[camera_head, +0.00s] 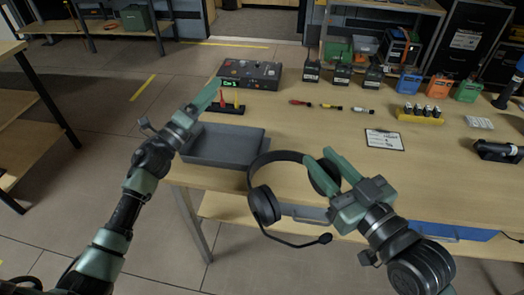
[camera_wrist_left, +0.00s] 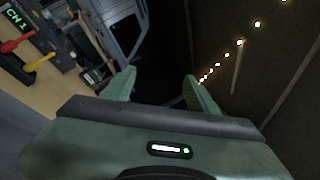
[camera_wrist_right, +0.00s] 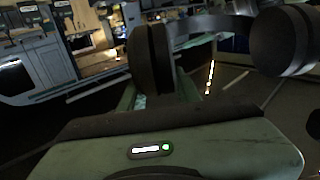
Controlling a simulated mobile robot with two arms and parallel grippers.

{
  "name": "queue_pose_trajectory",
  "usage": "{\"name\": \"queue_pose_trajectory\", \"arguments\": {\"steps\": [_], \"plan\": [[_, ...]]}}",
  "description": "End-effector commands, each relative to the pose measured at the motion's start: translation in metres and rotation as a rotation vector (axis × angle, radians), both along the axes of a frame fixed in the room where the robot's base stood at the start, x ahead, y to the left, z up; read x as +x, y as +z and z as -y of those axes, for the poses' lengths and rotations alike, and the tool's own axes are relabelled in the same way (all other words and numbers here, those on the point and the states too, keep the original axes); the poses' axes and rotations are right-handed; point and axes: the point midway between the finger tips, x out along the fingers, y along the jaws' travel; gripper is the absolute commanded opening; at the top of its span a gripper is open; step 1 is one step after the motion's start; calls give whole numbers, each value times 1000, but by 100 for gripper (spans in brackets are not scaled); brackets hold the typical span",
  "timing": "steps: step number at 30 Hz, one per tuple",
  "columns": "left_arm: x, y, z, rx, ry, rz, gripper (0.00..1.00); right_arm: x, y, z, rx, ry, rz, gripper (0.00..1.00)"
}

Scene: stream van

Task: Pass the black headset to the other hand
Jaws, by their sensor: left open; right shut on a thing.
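The black headset (camera_head: 264,204) is held in the air over the table's front edge, its band arched upward and its microphone boom hanging low. My right gripper (camera_head: 334,172) is shut on the headset's right ear cup. In the right wrist view the gripped ear cup (camera_wrist_right: 150,60) sits between the fingers, with the other ear cup (camera_wrist_right: 284,40) off to the right. My left gripper (camera_head: 212,96) is open and empty, above the table's left end and apart from the headset. In the left wrist view its fingers (camera_wrist_left: 160,88) are spread with nothing between them.
A grey tray (camera_head: 222,158) lies at the table's front left corner, between my grippers. A control box (camera_head: 250,74) stands behind it. Several radios, coloured boxes and a clipboard (camera_head: 384,140) are on the table.

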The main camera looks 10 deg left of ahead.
Motion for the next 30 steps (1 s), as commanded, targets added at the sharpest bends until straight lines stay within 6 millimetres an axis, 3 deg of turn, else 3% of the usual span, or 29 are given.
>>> {"name": "queue_pose_trajectory", "arguments": {"steps": [1, 8, 12, 17, 21, 24, 27, 30], "plan": [[0, 23, 23, 26, -58, 51, 58, 0, 1, 0, 1, 0, 2, 0], [-25, 108, 128, 180, -340, 275, 58, 0, 1, 0, 1, 0, 2, 0], [-61, 151, 191, 307, -525, 426, 58, 0, 1, 0, 1, 0, 2, 0], [-120, 183, 259, 505, -762, 613, 58, 0, 1, 0, 1, 0, 2, 0], [-187, 189, 307, 760, -1001, 792, 58, 0, 1, 0, 1, 0, 2, 0], [-230, 175, 324, 981, -1170, 903, 58, 0, 1, 0, 1, 0, 2, 0], [-262, 153, 324, 1224, -1326, 986, 58, 0, 1, 0, 1, 0, 2, 0], [-281, 129, 310, 1483, -1468, 1029, 58, 0, 1, 0, 1, 0, 2, 0]]}}
